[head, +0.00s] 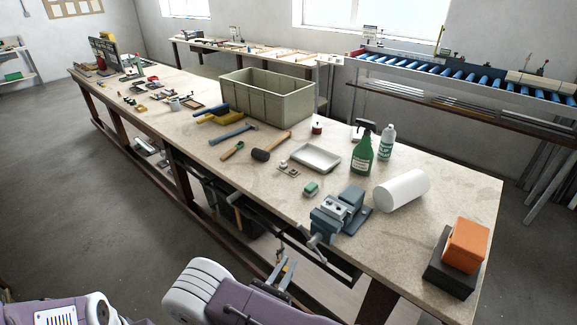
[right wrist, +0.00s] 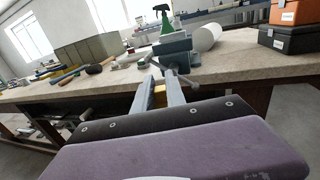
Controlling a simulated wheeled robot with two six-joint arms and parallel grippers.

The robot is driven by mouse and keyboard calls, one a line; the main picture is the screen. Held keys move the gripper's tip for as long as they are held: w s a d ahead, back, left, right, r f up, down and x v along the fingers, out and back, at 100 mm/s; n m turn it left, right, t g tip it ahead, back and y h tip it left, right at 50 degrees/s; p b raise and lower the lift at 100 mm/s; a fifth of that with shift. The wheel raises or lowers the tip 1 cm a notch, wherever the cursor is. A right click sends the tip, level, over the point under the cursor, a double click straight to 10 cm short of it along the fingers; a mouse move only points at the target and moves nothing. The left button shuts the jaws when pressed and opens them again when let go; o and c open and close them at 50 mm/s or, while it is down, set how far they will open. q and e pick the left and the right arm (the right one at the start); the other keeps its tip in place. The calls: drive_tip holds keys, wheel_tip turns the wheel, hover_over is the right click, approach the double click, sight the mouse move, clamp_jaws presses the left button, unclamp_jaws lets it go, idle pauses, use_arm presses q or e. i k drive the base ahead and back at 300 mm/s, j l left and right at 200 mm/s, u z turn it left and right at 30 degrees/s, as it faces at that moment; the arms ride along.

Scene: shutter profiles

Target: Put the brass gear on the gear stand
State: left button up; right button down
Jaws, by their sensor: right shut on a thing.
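My right gripper (head: 286,266) is in front of the workbench's near edge, low and to the left of the vise. In the right wrist view its two fingers (right wrist: 159,82) are closed on a small yellow, brass-coloured thing (right wrist: 160,96). I take it to be the brass gear; its teeth and outline are mostly hidden by the fingers. A small plate with little posts (head: 288,169) lies on the bench left of the white tray; I cannot tell whether it is the gear stand. My left gripper is out of view.
The blue-grey vise (head: 341,213) stands at the bench's near edge. Near it are a green sponge (head: 311,189), a white tray (head: 316,157), a green spray bottle (head: 362,152), a white roll (head: 402,190) and an orange box (head: 466,245). A large bin (head: 267,101) stands farther back.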

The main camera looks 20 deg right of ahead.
sight(293, 173)
drive_tip(key=i+j+z, duration=0.4)
drive_tip(key=i, duration=0.4)
drive_tip(key=i+j+z, duration=0.4)
drive_tip(key=i+j, duration=0.3)
drive_tip(key=i+j+z, duration=0.3)
drive_tip(key=i, duration=0.15)
drive_tip(key=l, duration=0.1)
